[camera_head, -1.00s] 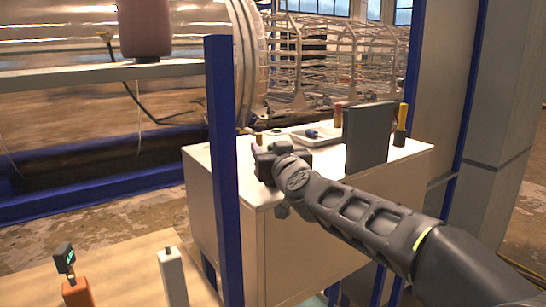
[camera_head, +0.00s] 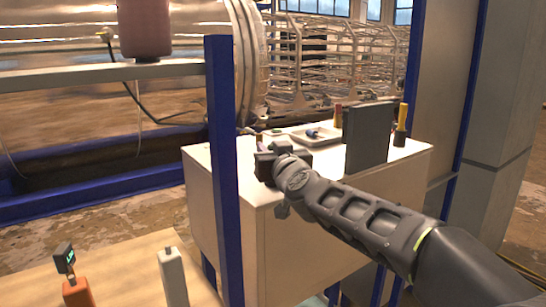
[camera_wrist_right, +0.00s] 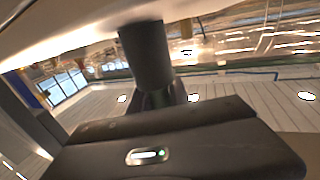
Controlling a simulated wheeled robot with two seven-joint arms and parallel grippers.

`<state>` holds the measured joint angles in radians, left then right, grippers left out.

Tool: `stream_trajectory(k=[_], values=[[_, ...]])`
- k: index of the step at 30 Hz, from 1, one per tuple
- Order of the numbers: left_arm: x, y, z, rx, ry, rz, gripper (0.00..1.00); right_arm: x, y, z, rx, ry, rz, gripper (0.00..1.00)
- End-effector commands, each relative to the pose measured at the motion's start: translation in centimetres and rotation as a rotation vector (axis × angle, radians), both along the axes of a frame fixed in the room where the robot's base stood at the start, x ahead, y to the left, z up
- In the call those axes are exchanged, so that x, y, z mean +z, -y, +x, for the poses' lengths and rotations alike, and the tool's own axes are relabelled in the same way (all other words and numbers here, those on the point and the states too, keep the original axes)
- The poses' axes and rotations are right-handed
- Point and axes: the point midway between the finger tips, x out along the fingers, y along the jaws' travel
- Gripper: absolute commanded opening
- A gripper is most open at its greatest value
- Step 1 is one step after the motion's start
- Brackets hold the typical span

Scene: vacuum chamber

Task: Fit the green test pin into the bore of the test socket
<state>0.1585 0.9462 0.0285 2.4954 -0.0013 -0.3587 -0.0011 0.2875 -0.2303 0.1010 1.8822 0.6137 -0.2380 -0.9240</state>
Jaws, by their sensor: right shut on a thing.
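My right gripper (camera_head: 266,163) is at the near left part of the white cabinet top, seen from behind. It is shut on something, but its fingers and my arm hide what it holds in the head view. I cannot make out the green test pin for certain; a small green spot (camera_head: 276,132) shows just beyond the gripper. In the right wrist view a dark upright cylinder (camera_wrist_right: 146,55) stands close to the dark gripper body; I cannot tell whether it is the test socket. No bore is visible. My left gripper is out of view.
A blue post (camera_head: 224,180) stands left of my gripper.

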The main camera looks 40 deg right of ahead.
Motion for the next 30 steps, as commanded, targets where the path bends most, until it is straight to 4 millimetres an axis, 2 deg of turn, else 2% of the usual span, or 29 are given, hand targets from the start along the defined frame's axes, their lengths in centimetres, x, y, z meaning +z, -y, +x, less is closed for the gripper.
stream_trajectory(k=[13, 17, 20, 30], values=[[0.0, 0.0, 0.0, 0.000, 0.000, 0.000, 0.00, 0.0, 0.0, 0.0, 0.000, 0.000, 0.000, 0.00], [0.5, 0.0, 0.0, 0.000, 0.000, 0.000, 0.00, 0.7, 0.0, 0.0, -0.001, 0.001, 0.000, 0.00], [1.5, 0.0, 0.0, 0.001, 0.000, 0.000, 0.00, 1.9, 0.0, 0.0, -0.001, 0.002, -0.001, 0.00], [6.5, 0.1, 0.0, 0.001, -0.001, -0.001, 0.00, 8.3, 0.1, 0.0, -0.003, 0.001, -0.001, 0.00]])
